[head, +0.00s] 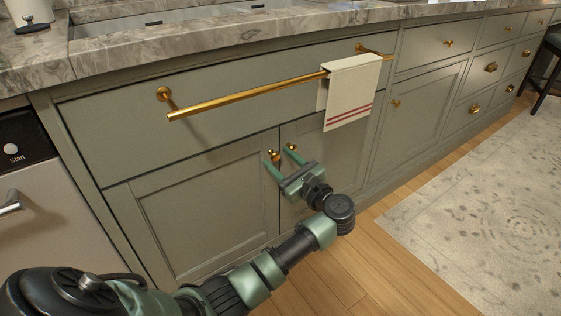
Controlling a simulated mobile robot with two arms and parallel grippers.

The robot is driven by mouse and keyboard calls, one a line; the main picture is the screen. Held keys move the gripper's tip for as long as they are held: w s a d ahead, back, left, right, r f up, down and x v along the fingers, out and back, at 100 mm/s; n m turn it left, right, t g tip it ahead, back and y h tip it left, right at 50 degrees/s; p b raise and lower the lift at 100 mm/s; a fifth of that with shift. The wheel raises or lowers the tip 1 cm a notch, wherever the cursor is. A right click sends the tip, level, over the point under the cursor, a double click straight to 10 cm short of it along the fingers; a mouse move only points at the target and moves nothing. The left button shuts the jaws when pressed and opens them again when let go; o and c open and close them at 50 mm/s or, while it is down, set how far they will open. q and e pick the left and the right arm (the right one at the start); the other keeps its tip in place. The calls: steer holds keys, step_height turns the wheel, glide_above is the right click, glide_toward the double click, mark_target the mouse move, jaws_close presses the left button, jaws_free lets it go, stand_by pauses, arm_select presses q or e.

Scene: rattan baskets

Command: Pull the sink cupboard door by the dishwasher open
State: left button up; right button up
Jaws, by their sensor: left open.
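The sink cupboard door by the dishwasher (205,210) is a grey-green panel door and is shut. Its brass knob (274,154) is at the upper right corner. The neighbouring cupboard door (335,148) is also shut, with its own brass knob (292,147) close by. My left gripper (279,158) is open in front of the two knobs, its green fingers pointing at the doors. The left door's knob shows near the tip of the left finger; I cannot tell whether they touch. My right gripper is not in view.
The dishwasher (50,210) stands at the left. A brass towel rail (240,98) with a striped towel (350,90) juts out above the doors, below the marble counter (200,50). Wooden floor (330,270) is free in front, with a pale rug (480,220) at the right.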

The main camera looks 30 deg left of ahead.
arm_select(q)
jaws_close()
stand_by(1.3)
